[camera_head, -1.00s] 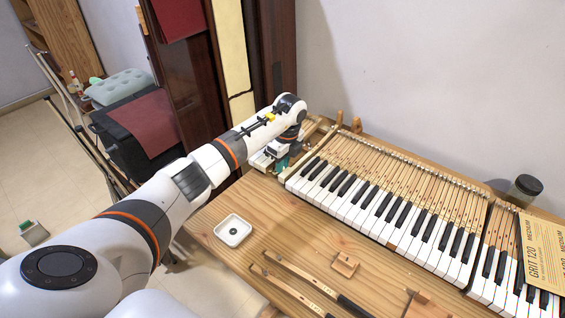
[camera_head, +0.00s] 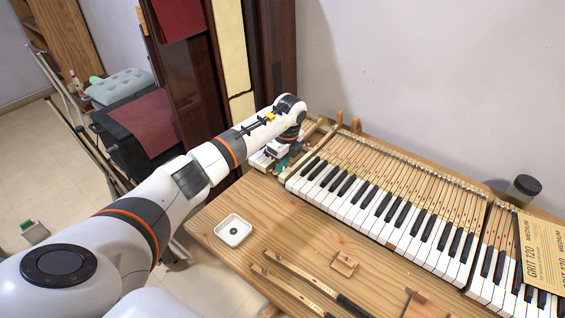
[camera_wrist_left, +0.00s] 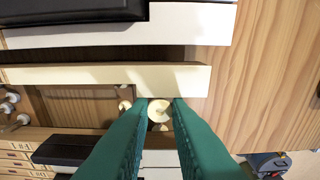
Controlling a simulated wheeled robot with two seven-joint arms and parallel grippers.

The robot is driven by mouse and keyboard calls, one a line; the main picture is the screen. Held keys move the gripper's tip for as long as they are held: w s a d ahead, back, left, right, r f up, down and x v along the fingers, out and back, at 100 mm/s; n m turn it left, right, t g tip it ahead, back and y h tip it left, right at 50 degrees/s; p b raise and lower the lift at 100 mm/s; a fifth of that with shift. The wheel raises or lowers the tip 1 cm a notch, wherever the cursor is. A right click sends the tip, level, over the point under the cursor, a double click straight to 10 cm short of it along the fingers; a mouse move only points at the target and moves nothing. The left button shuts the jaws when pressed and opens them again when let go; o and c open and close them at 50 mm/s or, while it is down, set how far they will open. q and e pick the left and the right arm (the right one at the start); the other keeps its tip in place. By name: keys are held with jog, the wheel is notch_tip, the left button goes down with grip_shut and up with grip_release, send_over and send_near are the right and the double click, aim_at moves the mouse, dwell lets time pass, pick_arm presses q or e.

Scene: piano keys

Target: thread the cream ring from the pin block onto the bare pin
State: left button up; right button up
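My left gripper (camera_head: 281,164) is low at the left end of the keyboard. In the left wrist view its two green fingers (camera_wrist_left: 159,103) point away from me, a small gap apart. A cream disc, the cream ring (camera_wrist_left: 158,106), fills the gap between the fingertips and appears touched on both sides. A long pale key (camera_wrist_left: 105,76) lies just past the tips. The bare pin cannot be made out under the ring and fingers. A small wooden block (camera_head: 344,263), perhaps the pin block, stands on the bench; no ring shows on it. My right gripper is out of view.
The keyboard (camera_head: 385,220) fills the right of the bench (camera_head: 290,240). A white dish (camera_head: 233,230) and two long tools (camera_head: 300,278) lie in front. A jar (camera_head: 523,189) and sandpaper (camera_head: 543,250) are at right. In the wrist view, pale round pieces (camera_wrist_left: 12,97) sit left.

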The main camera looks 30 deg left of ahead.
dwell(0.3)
pick_arm(q)
jog(key=shift+f+b, duration=0.55)
jog(key=shift+f, duration=0.6)
dwell(0.8)
jog(key=shift+o, duration=1.2)
jog(key=shift+r, duration=0.15)
jog(key=shift+r+p, duration=0.95)
jog(key=shift+r, duration=0.05)
